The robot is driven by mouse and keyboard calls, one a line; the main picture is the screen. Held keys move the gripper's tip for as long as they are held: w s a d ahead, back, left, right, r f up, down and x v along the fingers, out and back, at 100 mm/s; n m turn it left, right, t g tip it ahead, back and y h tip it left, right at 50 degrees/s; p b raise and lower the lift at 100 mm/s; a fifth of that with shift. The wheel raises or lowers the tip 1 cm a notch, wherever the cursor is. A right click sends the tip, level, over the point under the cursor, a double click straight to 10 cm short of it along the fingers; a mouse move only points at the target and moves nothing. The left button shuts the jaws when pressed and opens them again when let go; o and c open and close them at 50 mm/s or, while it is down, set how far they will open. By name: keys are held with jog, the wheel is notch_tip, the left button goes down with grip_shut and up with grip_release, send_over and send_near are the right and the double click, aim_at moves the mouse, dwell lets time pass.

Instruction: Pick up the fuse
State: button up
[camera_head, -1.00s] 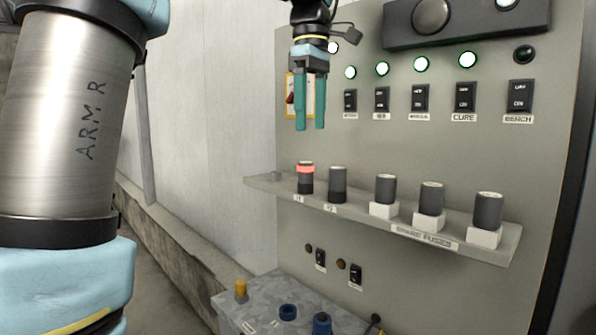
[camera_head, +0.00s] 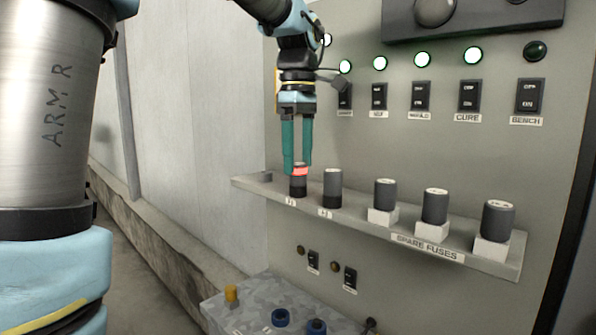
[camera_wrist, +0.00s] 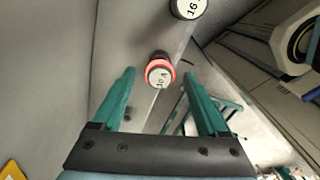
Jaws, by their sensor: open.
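The fuse with a glowing red band (camera_head: 299,184) stands upright at the left end of the shelf. It is a dark cylinder, and in the wrist view its pale top marked 16 A (camera_wrist: 160,76) shows inside the red ring. My gripper (camera_head: 297,168) is open just above it, its teal fingers pointing down with the tips near the fuse's top. In the wrist view the fuse lies between and beyond the two fingertips. A plain dark fuse (camera_head: 332,188) stands just to its right, and its top also shows in the wrist view (camera_wrist: 187,8).
The grey shelf (camera_head: 470,262) juts from a panel with switches and green lamps (camera_head: 422,59). A grey box (camera_head: 262,305) with blue and yellow fittings stands below.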

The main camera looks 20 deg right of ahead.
jog(key=shift+f, duration=1.05)
grip_shut()
